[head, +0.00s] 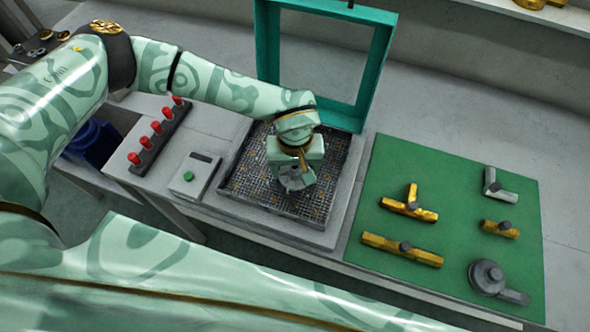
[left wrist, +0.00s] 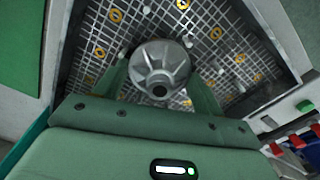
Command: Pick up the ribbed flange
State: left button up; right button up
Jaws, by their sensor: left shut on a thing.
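The ribbed flange (left wrist: 160,68) is a round grey metal part with radial ribs and a dark hole near its lower edge in the left wrist view. My left gripper (left wrist: 158,84) has one finger on each side of it and is shut on it. In the head view the left gripper (head: 292,184) points down over the dark grid-floored tray (head: 238,181); there the hand hides most of the flange. I cannot tell whether the flange touches the grid. My right gripper is not in view.
A teal frame (head: 262,45) stands upright behind the tray. A box with a green button (head: 188,176) and a row of red pegs (head: 146,142) are to the left. A green mat (head: 380,270) with several brass and grey fittings lies to the right.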

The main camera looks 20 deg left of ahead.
pick_arm(q)
jog(key=shift+r, duration=0.55)
notch_tip(320, 180, up, 3)
jog(key=shift+d+f+p, duration=0.1)
jog(key=shift+f+p, duration=0.05)
jog(key=shift+p, duration=0.3)
jog(key=s+d+r+p, duration=0.1)
jog(key=s+d+r, duration=0.3)
jog(key=r, duration=0.3)
jog(key=s+d+r+p, duration=0.2)
jog(key=s+d+r, duration=0.3)
jog(key=s+r, duration=0.1)
jog(key=shift+d+r, duration=0.2)
jog(key=shift+r, duration=0.45)
jog(key=shift+s+f, duration=0.1)
jog(key=shift+f, duration=0.05)
